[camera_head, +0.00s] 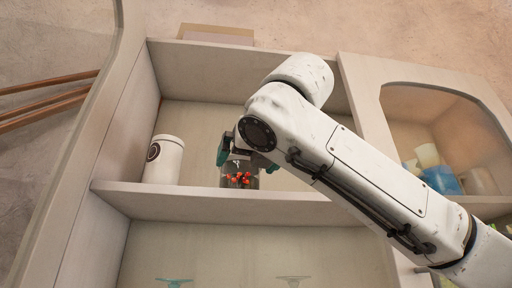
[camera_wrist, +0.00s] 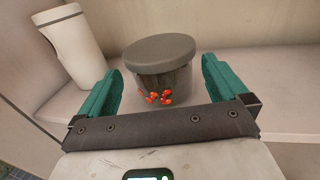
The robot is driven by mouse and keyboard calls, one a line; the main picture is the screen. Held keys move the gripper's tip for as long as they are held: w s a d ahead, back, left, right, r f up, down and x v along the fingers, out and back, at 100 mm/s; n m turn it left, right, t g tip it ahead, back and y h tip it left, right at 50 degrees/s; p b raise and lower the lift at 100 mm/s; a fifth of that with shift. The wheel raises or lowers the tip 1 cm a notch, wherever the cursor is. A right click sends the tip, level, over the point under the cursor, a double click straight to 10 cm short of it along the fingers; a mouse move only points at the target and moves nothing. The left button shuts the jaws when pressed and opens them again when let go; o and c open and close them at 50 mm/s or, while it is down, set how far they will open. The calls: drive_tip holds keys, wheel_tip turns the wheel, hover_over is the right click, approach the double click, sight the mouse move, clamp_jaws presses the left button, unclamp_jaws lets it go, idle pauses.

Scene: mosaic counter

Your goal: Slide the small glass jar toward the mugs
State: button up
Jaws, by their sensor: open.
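The small glass jar (camera_wrist: 160,78) stands upright on a shelf, with a grey lid and red bits showing in its lower part. It also shows in the head view (camera_head: 240,180), partly behind my gripper. My gripper (camera_head: 243,158) is open at the jar. In the wrist view its teal fingers (camera_wrist: 160,88) are on either side of the jar; I cannot tell whether either touches it. In the right-hand arched niche, blue and cream vessels (camera_head: 443,178) are partly hidden by my arm; I cannot tell if they are the mugs.
A white cylindrical container (camera_head: 163,160) with a dark round mark stands left of the jar, and shows tilted in the wrist view (camera_wrist: 72,42). The shelf board (camera_head: 200,203) has a front edge close to the jar. A lower compartment holds clear green-tinted glassware (camera_head: 173,282). A side wall bounds the left.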

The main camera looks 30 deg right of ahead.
drive_tip(key=shift+w+d+p, duration=0.15)
drive_tip(key=shift+w+p, duration=0.15)
drive_tip(key=shift+w, duration=1)
drive_tip(key=c, duration=0.9)
